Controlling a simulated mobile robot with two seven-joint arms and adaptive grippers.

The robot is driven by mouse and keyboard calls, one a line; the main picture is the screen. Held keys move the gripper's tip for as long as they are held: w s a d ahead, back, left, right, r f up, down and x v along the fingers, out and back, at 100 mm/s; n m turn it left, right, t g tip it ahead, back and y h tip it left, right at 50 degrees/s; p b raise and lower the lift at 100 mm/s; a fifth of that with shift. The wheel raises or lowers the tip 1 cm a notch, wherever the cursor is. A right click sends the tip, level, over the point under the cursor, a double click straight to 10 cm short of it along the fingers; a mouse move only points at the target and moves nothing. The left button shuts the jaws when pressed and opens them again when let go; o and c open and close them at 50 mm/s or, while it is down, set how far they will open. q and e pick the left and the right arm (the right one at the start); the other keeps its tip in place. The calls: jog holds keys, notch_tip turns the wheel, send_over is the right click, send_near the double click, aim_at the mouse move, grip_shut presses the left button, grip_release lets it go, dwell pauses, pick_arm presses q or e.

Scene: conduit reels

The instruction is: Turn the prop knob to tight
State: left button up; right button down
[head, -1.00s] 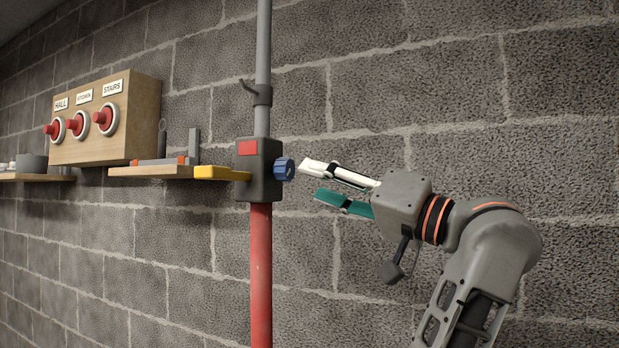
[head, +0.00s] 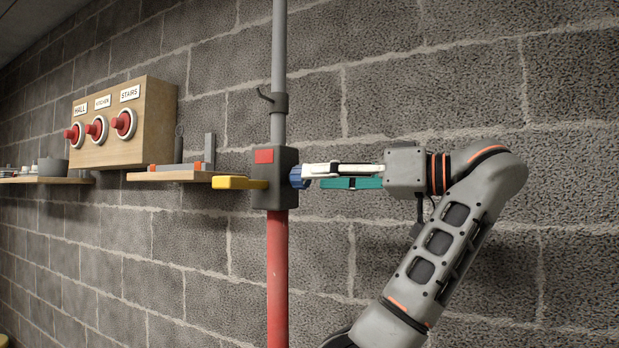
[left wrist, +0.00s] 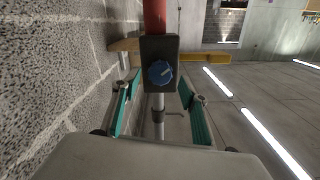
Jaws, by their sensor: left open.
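The blue prop knob (head: 297,177) sticks out from the right side of the dark block (head: 284,192) on the prop pole. In the left wrist view the knob (left wrist: 160,73) faces the camera and bears a small pale mark; its exact setting is too small to read. My left gripper (head: 309,176) is level with the knob, its tips at or just short of it in the head view. In the left wrist view the teal-padded fingers of the gripper (left wrist: 160,80) are apart, one on each side of the knob, with no clear contact. My right gripper is in neither view.
A yellow lever (head: 236,183) sticks out left of the block. The pole is grey (head: 279,50) above and red (head: 277,280) below, close to a block wall. A shelf (head: 165,176) and a wooden box (head: 128,122) with red knobs are further left.

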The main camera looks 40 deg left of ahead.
aim_at(295, 175)
pick_arm(q)
jog(key=a, duration=0.3)
jog(key=shift+s+a, duration=0.2)
jog(key=shift+s, duration=0.1)
jog(key=c, duration=1.1)
jog(key=shift+r+m+p, duration=0.1)
jog(key=shift+m+p, duration=1.45)
jog(key=shift+m, duration=1.85)
jog(key=shift+s, duration=0.1)
